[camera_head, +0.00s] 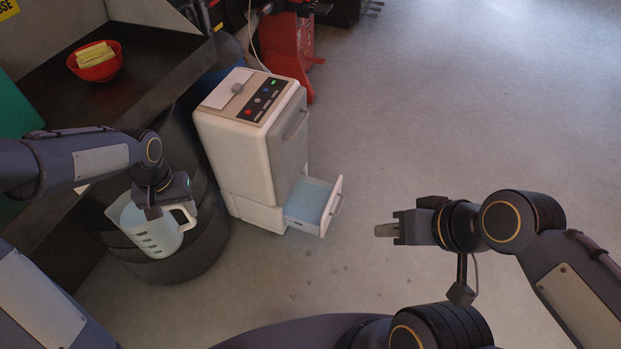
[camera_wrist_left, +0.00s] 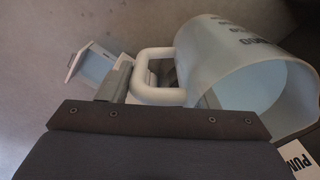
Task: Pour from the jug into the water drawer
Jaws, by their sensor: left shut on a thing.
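The jug (camera_head: 150,228) is translucent white with dark markings and a white handle. My left gripper (camera_head: 168,204) is shut on it at the handle side, and the handle (camera_wrist_left: 141,80) shows between the fingers in the left wrist view. The jug is tilted a little, in front of a dark round stack at the left. The water drawer (camera_head: 312,203) is pulled out low on the white machine, right of the jug and apart from it; it also shows in the left wrist view (camera_wrist_left: 95,70). My right gripper (camera_head: 385,230) is at the right, its fingers pointing left; their gap is unclear.
The white machine (camera_head: 245,150) stands upright with a control panel on top. A dark table (camera_head: 140,75) at the upper left bears a red bowl (camera_head: 96,70) with yellow pieces. A red stand (camera_head: 288,45) is behind. Floor at right is clear.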

